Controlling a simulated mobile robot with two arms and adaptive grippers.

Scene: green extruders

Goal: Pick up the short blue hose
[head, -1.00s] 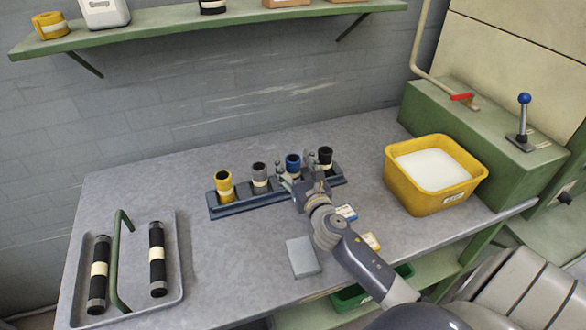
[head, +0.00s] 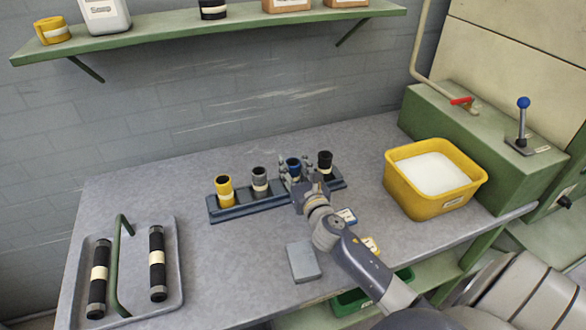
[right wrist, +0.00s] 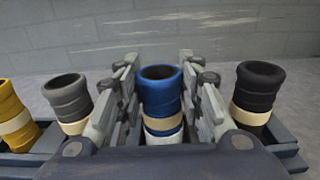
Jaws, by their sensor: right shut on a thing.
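The short blue hose (head: 293,166) stands upright in the dark blue rack (head: 240,206), between a grey hose (head: 260,181) and a black hose (head: 325,162). It has a cream band and an open top, clear in the right wrist view (right wrist: 161,88). My right gripper (head: 296,174) is around the blue hose, a finger on each side, and shut on it; the fingers also show in the right wrist view (right wrist: 160,100). The gripper hides the hose's lower part in the head view. My left gripper is not in view.
A yellow hose (head: 224,190) stands at the rack's left end. A tray (head: 178,262) with two black hoses is at the left. A yellow tub (head: 434,207) is at the right. A grey block (head: 303,262) and small cards lie near my right arm.

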